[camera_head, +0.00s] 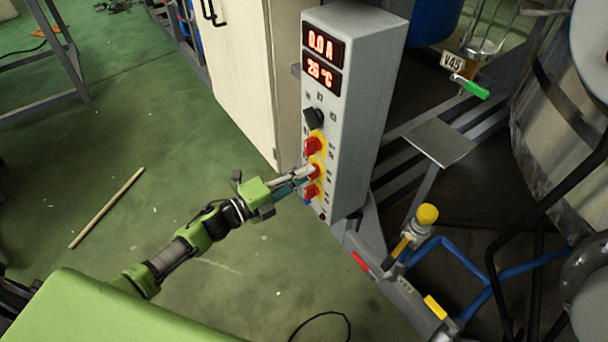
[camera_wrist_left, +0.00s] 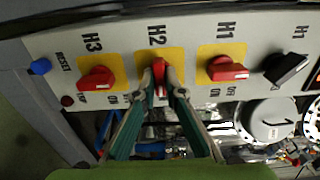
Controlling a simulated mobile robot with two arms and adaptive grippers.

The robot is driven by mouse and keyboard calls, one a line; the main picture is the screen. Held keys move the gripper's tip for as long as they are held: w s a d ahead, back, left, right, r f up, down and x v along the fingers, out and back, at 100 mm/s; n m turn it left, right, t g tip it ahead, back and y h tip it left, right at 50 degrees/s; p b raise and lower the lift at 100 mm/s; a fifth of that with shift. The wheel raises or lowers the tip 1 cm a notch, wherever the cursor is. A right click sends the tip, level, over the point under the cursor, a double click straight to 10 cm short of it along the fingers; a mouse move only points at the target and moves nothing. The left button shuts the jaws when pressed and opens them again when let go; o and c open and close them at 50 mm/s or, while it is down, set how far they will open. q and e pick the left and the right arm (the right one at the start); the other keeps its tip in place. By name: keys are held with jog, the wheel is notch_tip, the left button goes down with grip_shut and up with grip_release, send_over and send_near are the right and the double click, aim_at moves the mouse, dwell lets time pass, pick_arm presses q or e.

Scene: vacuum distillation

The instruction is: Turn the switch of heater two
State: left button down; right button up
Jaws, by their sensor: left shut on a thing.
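The heater two switch is the red knob (camera_wrist_left: 159,73) on a yellow plate under the label H2, at the middle of the wrist view. My left gripper (camera_wrist_left: 165,92) is shut on this knob, one finger on each side. The knob stands along the fingers, while the red H1 knob (camera_wrist_left: 227,69) and red H3 knob (camera_wrist_left: 97,78) lie crosswise. In the head view, my left gripper (camera_head: 308,172) reaches the middle red knob on the grey control box (camera_head: 358,95). The fingers partly hide the H2 plate and its markings. My right gripper is not seen.
A black knob (camera_wrist_left: 287,68) sits beyond H1, and a blue reset button (camera_wrist_left: 40,67) beyond H3. The box displays (camera_head: 322,60) read 0.0 A and about 26 °C. A cream cabinet (camera_head: 240,75) stands behind; valves and blue pipes lie to the right. Green floor is open at left.

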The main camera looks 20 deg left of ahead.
pick_arm(q)
jog(key=shift+f, duration=0.1)
jog(key=c, duration=2.1)
grip_release()
jog(key=v, duration=1.2)
